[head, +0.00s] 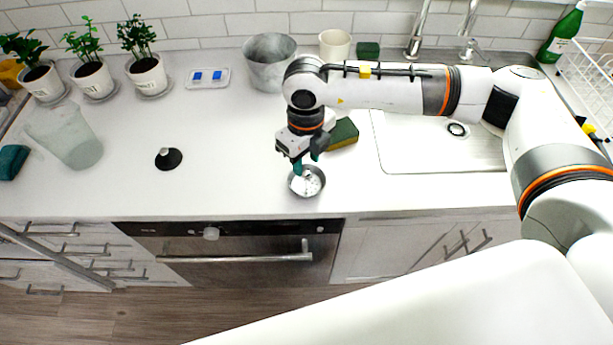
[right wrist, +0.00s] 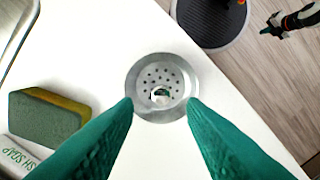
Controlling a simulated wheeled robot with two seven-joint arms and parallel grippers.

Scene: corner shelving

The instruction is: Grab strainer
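The strainer is a small round metal cup with holes and a central knob. It lies on the white counter near its front edge in the head view (head: 309,186) and in the middle of the right wrist view (right wrist: 161,76). My right gripper (head: 304,166) is just above it, pointing down. In the right wrist view its teal fingers (right wrist: 160,107) are spread wide at the near left and right of the strainer's rim, with nothing held. I cannot tell whether they touch the rim. My left gripper (right wrist: 276,27) seems to show small at the top right there, its opening unclear.
A green and yellow sponge (head: 344,133) lies behind the strainer, beside a soap item (right wrist: 22,152). The sink (head: 430,150) is to the right. A black disc with a knob (head: 168,159), a glass (head: 65,135) and potted plants (head: 92,78) stand left.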

